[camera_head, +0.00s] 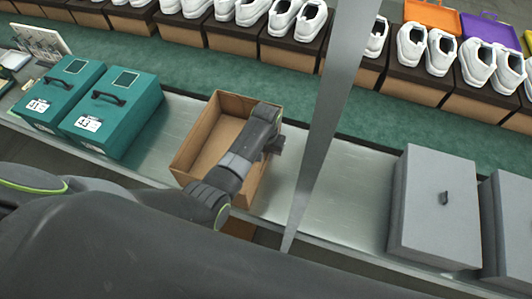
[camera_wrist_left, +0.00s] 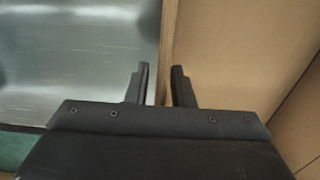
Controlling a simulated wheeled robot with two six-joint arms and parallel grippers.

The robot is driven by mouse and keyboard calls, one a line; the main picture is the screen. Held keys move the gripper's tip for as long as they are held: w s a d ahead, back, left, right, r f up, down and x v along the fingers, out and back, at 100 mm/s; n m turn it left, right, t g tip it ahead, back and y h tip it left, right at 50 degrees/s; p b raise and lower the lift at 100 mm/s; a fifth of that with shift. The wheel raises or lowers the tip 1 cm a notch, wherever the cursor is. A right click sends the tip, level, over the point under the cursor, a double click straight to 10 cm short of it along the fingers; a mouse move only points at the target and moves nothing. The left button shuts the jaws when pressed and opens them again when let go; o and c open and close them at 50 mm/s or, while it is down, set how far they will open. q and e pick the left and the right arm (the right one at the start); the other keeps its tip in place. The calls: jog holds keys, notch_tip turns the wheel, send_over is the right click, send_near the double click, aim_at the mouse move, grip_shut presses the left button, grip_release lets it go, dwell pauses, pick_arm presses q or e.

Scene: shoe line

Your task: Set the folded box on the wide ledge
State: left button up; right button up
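The brown cardboard box (camera_head: 205,143) stands open-topped and empty on the bright metal surface (camera_head: 335,205), near the middle of the head view. My left gripper (camera_head: 277,143) is over the box's right wall. In the left wrist view, the fingers of my left gripper (camera_wrist_left: 161,85) stand either side of the wall's top edge (camera_wrist_left: 168,45), with a small gap showing, so it looks open. The box's inside (camera_wrist_left: 235,50) fills the right of that view. My right gripper is not in view. I cannot tell which surface is the wide ledge.
Two teal boxes (camera_head: 112,112) stand left of the cardboard box and grey boxes (camera_head: 437,208) stand to the right. A green belt (camera_head: 205,75) runs behind, with white shoes on boxes beyond. A grey post (camera_head: 327,120) crosses the view. Bare metal lies right of the box.

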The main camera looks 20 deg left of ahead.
pick_arm(q)
jog(key=shift+o, duration=0.2)
notch_tip(320, 180, up, 12)
jog(key=shift+r, duration=0.15)
dwell(0.5)
dwell(0.5)
